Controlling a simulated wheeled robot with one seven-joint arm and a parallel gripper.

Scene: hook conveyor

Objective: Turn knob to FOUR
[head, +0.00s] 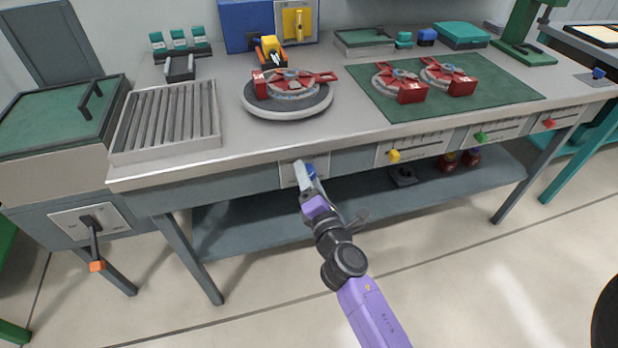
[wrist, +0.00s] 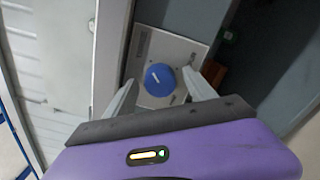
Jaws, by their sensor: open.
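A round blue knob (wrist: 159,79) with a white pointer mark sits on a light grey plate (wrist: 178,47) in the wrist view. In the head view the knob (head: 309,170) shows partly behind my gripper, on the plate on the table's front panel. My gripper (wrist: 160,92) is open, with one finger to the left of the knob and one to the right. I cannot tell whether the fingers touch it. In the head view my gripper (head: 308,178) is at the front panel. The plate's markings are too small to read.
Sliders with yellow (head: 393,156), green (head: 481,137) and red (head: 548,123) handles line the front panel to the right. A lever with an orange end (head: 97,266) hangs at the left. A lower shelf (head: 250,222) runs beneath the table. The floor in front is clear.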

